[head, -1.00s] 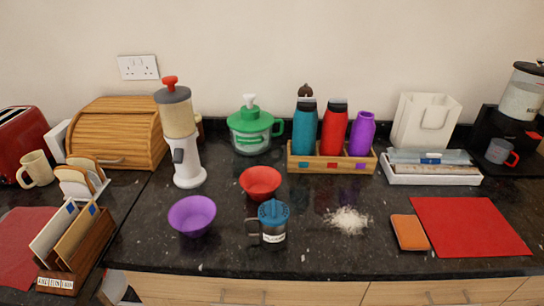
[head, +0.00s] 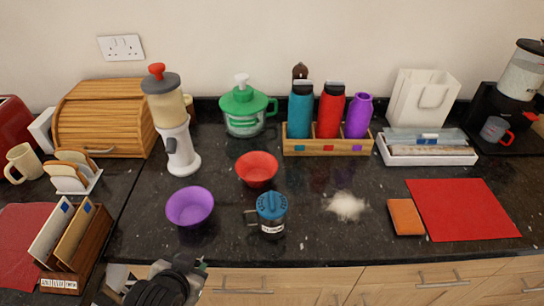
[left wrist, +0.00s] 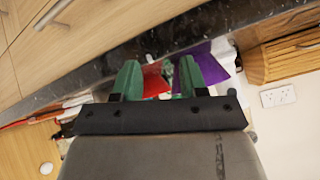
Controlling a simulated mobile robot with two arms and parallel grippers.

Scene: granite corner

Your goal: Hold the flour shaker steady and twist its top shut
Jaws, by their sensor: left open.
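The flour shaker (head: 271,216) stands upright on the dark counter near its front edge. It has a blue top, a dark see-through body, a handle on its left and a white label. The top sits on the body; I cannot tell how far it is turned. My left gripper (left wrist: 158,77) is open, with two green fingers spread and nothing held between them. In the head view my left arm's dark end shows at the bottom edge, left of the shaker and apart from it. My right gripper is not in view.
A purple bowl (head: 190,206) and a red bowl (head: 257,168) stand left of and behind the shaker. Spilled flour (head: 346,206) lies to its right, then an orange sponge (head: 405,217) and a red mat (head: 462,209). A wooden letter rack (head: 78,246) stands at the left.

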